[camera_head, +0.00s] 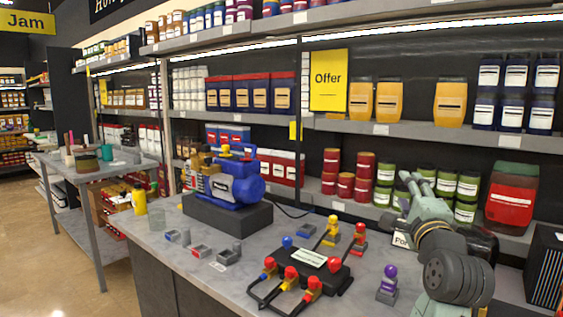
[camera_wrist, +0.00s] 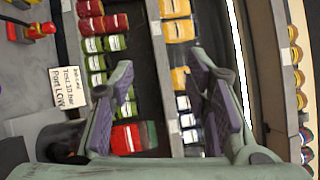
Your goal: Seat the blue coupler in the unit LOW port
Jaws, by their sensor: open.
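A blue ball-topped piece (camera_head: 287,242), which looks like the blue coupler, sits at the back left edge of a black block (camera_head: 336,284) with a white label. Red and yellow couplers with hoses stand along the front of this block. I cannot read the port marks. A blue pump (camera_head: 236,185) stands on a dark base behind to the left. My gripper (camera_head: 415,185) is raised at the right, open and empty, apart from the couplers. In the wrist view its open fingers (camera_wrist: 160,80) point at the shelves. A card reading "Port LOW" (camera_wrist: 68,88) stands beside them, mostly hidden in the head view.
A purple knob piece (camera_head: 388,285) stands in a grey holder right of the block. Yellow (camera_head: 331,230) and red (camera_head: 358,240) pieces stand behind it. Small grey holders (camera_head: 201,251) and a yellow bottle (camera_head: 139,199) are at left. Stocked shelves back the counter.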

